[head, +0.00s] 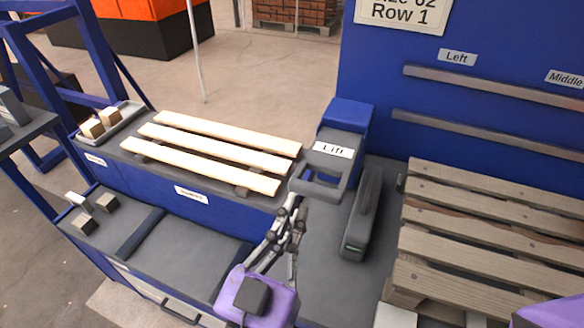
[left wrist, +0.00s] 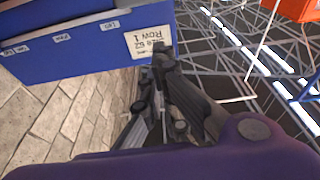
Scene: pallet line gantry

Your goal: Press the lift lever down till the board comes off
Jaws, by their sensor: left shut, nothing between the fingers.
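The lift station, labelled "Lift" (head: 332,149), is a dark grey housing with a slot-like opening, in front of a blue block (head: 347,113). I cannot make out the lever clearly from the housing. My left gripper (head: 292,203) is shut and empty, its fingertips at the housing's near left edge; I cannot tell whether they touch it. In the left wrist view its closed fingers (left wrist: 161,50) have nothing between them. A worn wooden pallet (head: 490,225) with several boards lies at the right. My right gripper's fingers are out of view; only a purple part of that arm shows.
Several pale new boards (head: 215,143) lie on the left bench. A long dark tool (head: 362,215) lies right of the housing. A tray (head: 110,123) holds small wooden blocks. A blue panel (head: 400,85) with labelled rails stands behind the pallet.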

